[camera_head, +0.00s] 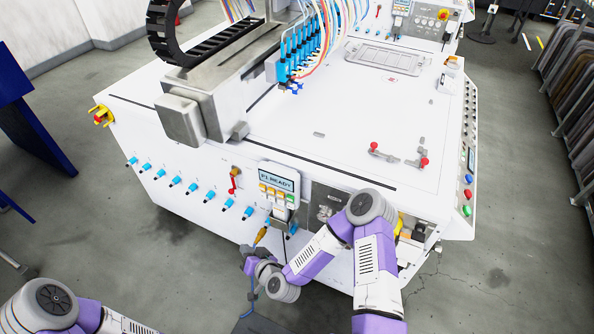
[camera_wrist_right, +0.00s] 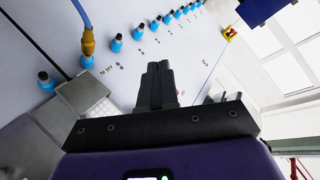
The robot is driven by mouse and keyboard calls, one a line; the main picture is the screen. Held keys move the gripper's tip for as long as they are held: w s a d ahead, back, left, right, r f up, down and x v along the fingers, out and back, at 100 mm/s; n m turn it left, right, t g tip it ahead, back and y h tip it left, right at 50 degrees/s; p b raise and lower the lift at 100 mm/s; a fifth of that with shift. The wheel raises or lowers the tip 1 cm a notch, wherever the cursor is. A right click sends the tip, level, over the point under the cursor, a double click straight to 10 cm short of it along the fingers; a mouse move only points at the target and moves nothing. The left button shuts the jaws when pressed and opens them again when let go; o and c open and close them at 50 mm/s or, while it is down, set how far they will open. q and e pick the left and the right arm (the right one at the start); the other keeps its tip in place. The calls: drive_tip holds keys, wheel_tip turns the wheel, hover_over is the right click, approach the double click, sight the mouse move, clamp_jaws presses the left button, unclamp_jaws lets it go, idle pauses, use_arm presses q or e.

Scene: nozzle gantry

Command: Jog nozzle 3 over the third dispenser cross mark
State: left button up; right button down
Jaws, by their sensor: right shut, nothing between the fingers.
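The gantry (camera_head: 215,85) spans the left of a white machine table and carries a row of blue nozzles (camera_head: 290,60) with coloured tubes. Nozzle numbers are too small to read. No dispenser cross mark can be made out on the table. A control pendant (camera_head: 280,178) on the machine's front shows "P1 READY" above orange, white and green buttons. My right gripper (camera_head: 247,252) is low in front of the machine, left of and below the pendant, and apart from it. In the wrist view its fingers (camera_wrist_right: 157,85) are shut and empty. My left gripper is out of view.
Blue fittings (camera_head: 192,187) line the front panel; a blue cable with an orange plug (camera_head: 260,236) hangs close to my right gripper. Red-knobbed clamps (camera_head: 375,147) and a grey tray (camera_head: 385,58) are on the table. Racks (camera_head: 570,75) stand at right.

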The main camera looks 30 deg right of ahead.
drive_tip(key=s+f+g, duration=0.3)
drive_tip(key=s+g, duration=0.1)
drive_tip(key=s, duration=0.3)
drive_tip(key=s+d+f+n+g, duration=0.1)
drive_tip(key=s+f+g, duration=0.2)
drive_tip(key=s, duration=0.4)
drive_tip(key=s+f+n+g+y, duration=0.1)
drive_tip(key=s+f+g, duration=0.2)
drive_tip(key=s+g, duration=0.2)
drive_tip(key=s, duration=0.3)
drive_tip(key=shift+d+g, duration=0.3)
drive_tip(key=shift+d, duration=0.05)
drive_tip(key=shift+s, duration=0.15)
